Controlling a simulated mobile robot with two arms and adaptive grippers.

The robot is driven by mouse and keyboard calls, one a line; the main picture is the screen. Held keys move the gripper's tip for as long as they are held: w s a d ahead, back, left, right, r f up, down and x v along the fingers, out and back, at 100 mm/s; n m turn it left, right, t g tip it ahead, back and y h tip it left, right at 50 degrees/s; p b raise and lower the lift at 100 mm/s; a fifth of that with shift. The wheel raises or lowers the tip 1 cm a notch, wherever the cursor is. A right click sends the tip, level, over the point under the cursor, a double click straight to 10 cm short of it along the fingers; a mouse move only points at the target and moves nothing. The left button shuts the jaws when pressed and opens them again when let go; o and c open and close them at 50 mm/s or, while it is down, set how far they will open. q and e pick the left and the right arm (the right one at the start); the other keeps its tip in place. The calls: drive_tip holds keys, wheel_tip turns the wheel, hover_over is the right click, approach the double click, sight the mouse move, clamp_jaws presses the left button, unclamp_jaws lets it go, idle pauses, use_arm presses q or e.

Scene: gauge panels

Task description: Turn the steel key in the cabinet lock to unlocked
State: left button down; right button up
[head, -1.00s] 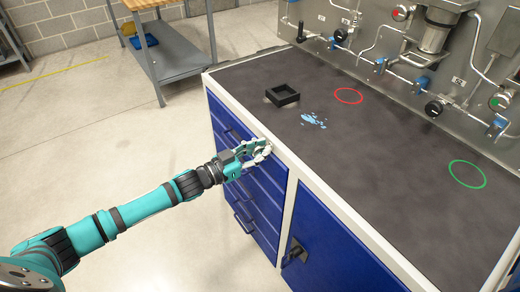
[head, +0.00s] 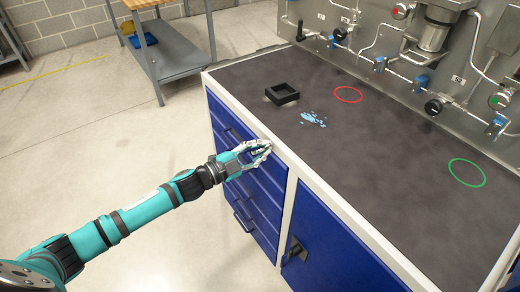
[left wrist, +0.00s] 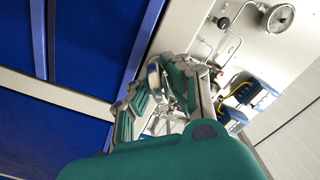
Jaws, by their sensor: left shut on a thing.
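My left gripper (head: 268,150) is at the upper front edge of the blue cabinet (head: 335,240), by the white frame beside the drawers. It is shut on the steel key, which the fingers hide in the head view. In the left wrist view, a shiny steel piece that looks like the key (left wrist: 153,76) shows between the fingers of the gripper (left wrist: 162,98). The lock face is hidden behind the fingers, so I cannot tell how far the key is turned. My right gripper is not in view.
A gauge panel with pipes and valves stands behind. The floor left of the cabinet is open.

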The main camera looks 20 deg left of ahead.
use_arm(q)
drive_tip(key=m+b, duration=0.1)
drive_tip(key=m, duration=0.3)
drive_tip(key=shift+f+m, duration=0.1)
drive_tip(key=shift+m, duration=0.2)
drive_tip(key=shift+m+b, duration=0.35)
drive_tip(key=shift+m, duration=1.55)
drive_tip(key=c, duration=1.4)
unclamp_jaws()
drive_tip(key=shift+s, duration=0.1)
drive_tip(key=v, duration=1.2)
